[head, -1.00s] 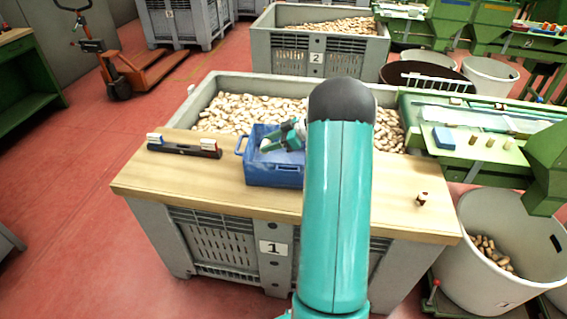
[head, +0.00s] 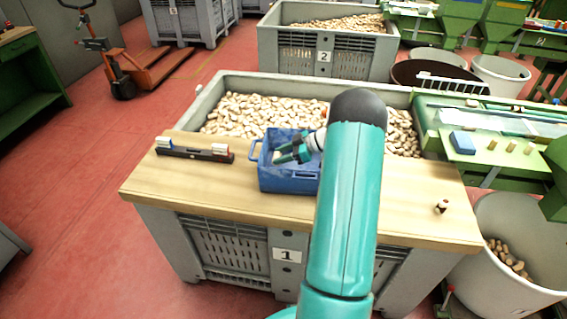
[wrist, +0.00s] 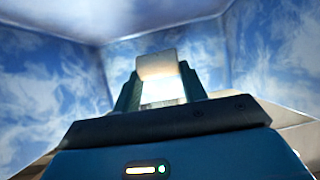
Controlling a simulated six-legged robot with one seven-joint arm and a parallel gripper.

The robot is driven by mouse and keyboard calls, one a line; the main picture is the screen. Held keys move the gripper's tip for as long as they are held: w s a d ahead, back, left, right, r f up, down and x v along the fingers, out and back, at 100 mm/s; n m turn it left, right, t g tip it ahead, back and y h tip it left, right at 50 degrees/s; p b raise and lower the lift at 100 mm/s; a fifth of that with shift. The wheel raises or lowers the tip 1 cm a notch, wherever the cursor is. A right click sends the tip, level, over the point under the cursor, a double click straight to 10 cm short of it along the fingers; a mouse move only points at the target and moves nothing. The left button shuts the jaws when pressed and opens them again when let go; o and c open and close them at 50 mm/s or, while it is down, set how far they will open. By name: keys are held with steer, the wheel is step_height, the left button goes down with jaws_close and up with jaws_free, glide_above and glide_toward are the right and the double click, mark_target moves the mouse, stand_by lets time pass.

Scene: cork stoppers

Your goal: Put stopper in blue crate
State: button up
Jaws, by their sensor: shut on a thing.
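The blue crate (head: 290,184) stands on the wooden board across the front of a large grey bin. My gripper (head: 282,157) reaches into the crate from the right, its fingers below the rim. In the wrist view my gripper (wrist: 160,90) is shut on a pale stopper (wrist: 157,67), which sticks out between the two dark fingers. Mottled blue crate walls (wrist: 52,72) surround it there. The stopper is mostly hidden in the head view, and I cannot tell whether it touches the crate floor.
A dark rack (head: 195,154) with light blocks lies left of the crate on the wooden board (head: 225,195). Behind is the bin full of corks (head: 262,113). The board between crate and small item is partly hidden by my arm.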

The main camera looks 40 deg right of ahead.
step_height(320, 180, down, 4)
steer(key=shift+w+f, duration=0.1)
steer(key=o, duration=0.9)
steer(key=shift+o, duration=0.2)
